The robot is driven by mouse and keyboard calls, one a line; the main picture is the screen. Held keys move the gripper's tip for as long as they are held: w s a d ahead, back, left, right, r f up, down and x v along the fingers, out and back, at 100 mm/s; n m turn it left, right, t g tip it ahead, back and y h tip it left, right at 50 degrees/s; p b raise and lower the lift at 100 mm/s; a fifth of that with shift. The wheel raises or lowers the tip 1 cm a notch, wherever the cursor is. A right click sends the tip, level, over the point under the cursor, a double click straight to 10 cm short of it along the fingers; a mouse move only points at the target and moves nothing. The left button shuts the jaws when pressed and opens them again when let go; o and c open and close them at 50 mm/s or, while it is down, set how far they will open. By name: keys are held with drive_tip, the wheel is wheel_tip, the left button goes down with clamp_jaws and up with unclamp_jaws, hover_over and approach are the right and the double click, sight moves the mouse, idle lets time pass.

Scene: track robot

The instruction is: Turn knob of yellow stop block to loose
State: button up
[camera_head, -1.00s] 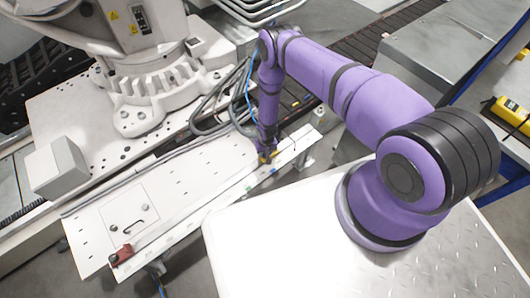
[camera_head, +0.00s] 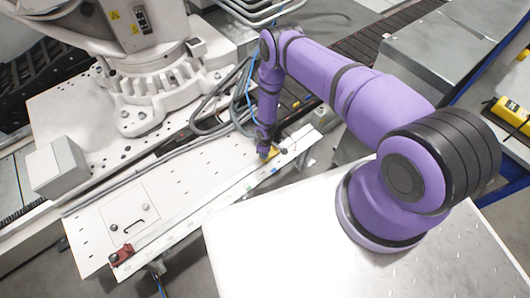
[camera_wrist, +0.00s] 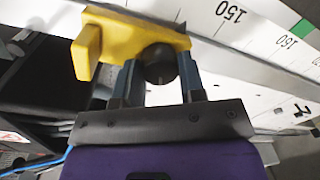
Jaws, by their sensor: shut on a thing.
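The yellow stop block (camera_wrist: 125,37) sits at the edge of the white scale rail in the wrist view. Its black round knob (camera_wrist: 159,63) faces my gripper. My gripper (camera_wrist: 159,72) is shut on the knob, with one blue-grey finger on each side of it. In the head view the yellow block (camera_head: 271,153) shows small at the right part of the white track plate, with my gripper (camera_head: 267,152) at it. The wrist hides most of the knob in the head view, and I cannot tell its turn angle.
The white scale rail (camera_wrist: 265,40) carries printed numbers and a green mark. A red stop block (camera_head: 121,256) sits at the left end of the track plate (camera_head: 185,185). Cables (camera_head: 213,122) run close behind my wrist.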

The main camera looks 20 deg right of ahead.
drive_tip(key=shift+n, duration=0.9)
drive_tip(key=o, duration=0.9)
drive_tip(key=r, duration=1)
drive_tip(key=shift+w+d+r, duration=0.1)
drive_tip(key=shift+w+r, duration=0.1)
drive_tip(key=shift+r, duration=0.2)
